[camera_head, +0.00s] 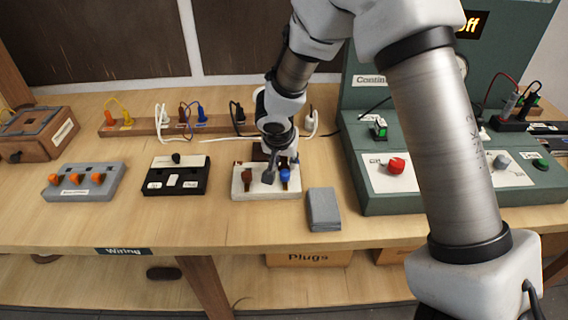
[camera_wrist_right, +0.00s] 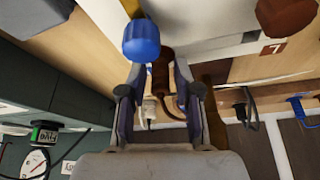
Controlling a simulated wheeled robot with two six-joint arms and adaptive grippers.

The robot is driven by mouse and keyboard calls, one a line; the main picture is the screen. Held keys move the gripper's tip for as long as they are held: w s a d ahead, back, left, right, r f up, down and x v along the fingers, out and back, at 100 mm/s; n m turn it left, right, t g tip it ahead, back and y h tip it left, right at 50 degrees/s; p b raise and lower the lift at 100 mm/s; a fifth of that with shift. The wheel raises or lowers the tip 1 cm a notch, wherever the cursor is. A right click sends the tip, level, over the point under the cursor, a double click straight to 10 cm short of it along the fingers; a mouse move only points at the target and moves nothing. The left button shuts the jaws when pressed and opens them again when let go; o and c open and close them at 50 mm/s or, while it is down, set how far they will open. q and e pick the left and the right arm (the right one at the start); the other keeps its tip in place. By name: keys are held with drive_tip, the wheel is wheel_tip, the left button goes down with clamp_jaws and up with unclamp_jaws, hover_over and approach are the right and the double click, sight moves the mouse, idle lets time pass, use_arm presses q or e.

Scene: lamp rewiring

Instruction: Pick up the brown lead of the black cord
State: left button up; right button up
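My right gripper (camera_head: 282,172) points down at the white block (camera_head: 240,188); its fingers (camera_wrist_right: 160,72) stand apart in the right wrist view. A brown lead-like piece (camera_wrist_right: 160,78) with a curved tail shows between them, with no clear contact. I cannot tell for sure which cord it belongs to. A black plug with a dark cord (camera_head: 238,114) stands at the back rack; a black plug also shows in the right wrist view (camera_wrist_right: 241,112). The blue knob (camera_wrist_right: 141,40) is close beside one fingertip. My left gripper is out of view.
The white block carries a brown knob (camera_head: 247,178) and a blue knob (camera_head: 285,176). A grey block (camera_head: 323,209) lies at its right. A black switch block (camera_head: 175,183) and a grey block with orange knobs (camera_head: 83,182) stand left. The green tester (camera_head: 375,190) stands right.

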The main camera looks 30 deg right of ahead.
drive_tip(key=shift+f, duration=0.1)
clamp_jaws()
